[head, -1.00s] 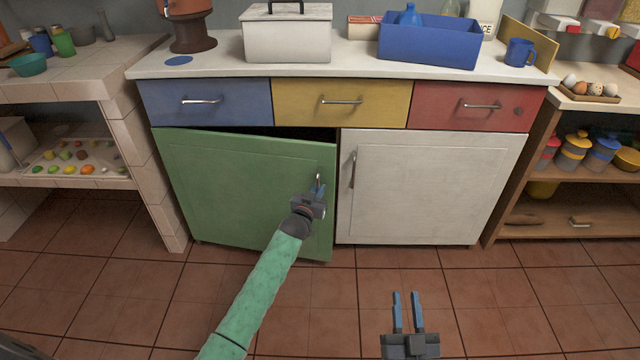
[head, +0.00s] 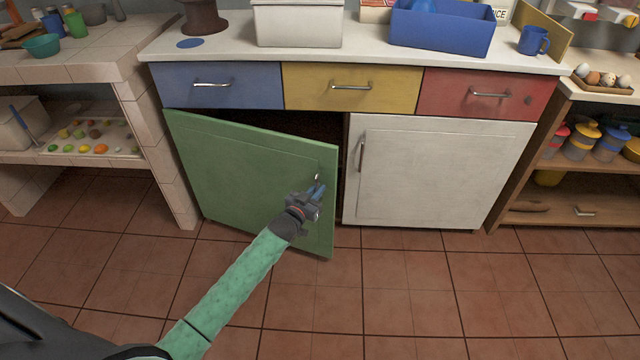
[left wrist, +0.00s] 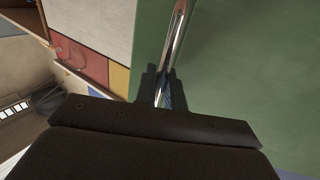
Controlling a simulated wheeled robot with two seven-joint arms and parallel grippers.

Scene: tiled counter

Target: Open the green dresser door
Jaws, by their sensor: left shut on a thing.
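The green dresser door (head: 245,170) stands ajar, its right edge swung out toward me and its left edge at the hinge side. A dark gap shows above and to the right of it. My left gripper (head: 316,192) is shut on the door's metal handle (head: 317,177), near the door's right edge. In the left wrist view the handle (left wrist: 178,40) runs down between the fingers, with the green door (left wrist: 235,70) behind it. The fingertips are partly hidden there. My right gripper is out of view.
The white door (head: 440,170) beside it is closed. Blue (head: 217,84), yellow (head: 350,92) and red (head: 475,96) drawers above are closed. A tiled shelf (head: 150,120) stands left, a wooden shelf (head: 545,200) right. The tiled floor (head: 390,290) in front is clear.

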